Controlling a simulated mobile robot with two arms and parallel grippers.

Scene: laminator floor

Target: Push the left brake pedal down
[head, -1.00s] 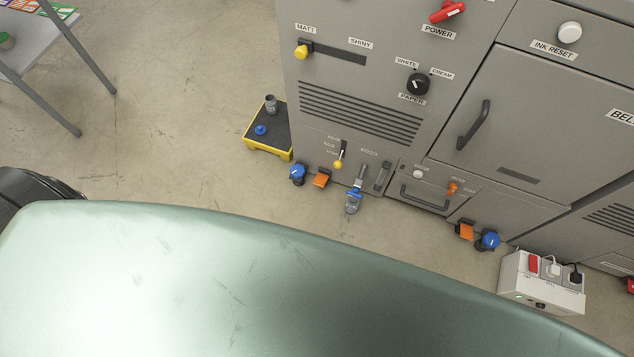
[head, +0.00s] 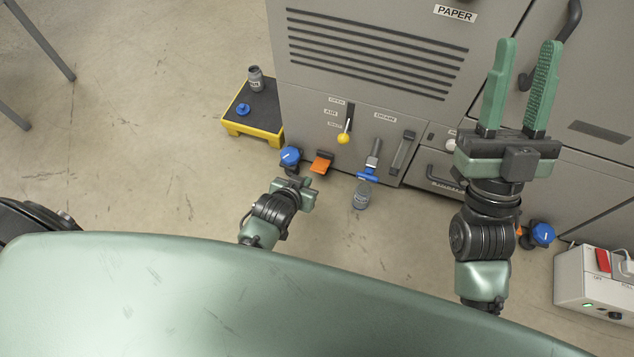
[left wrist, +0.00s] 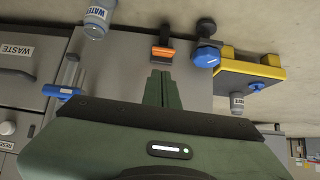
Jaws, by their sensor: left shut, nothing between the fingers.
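The left brake pedal (head: 321,163) is an orange plate at the foot of the grey machine, just right of a blue-topped caster (head: 290,156). In the left wrist view the orange pedal (left wrist: 162,54) lies beyond my fingertips, with a gap in the picture. My left gripper (head: 298,188) is low, in front of the pedal and slightly left of it; its fingers are hidden in the head view. In the left wrist view the left gripper (left wrist: 161,75) shows its green fingers together, empty. My right gripper (head: 528,45) is raised at the right, open and empty.
A water bottle (head: 361,195) stands under a blue-handled tap (head: 368,175), right of the pedal. A second blue-topped caster (head: 542,233) and a white power box (head: 588,285) are at the right.

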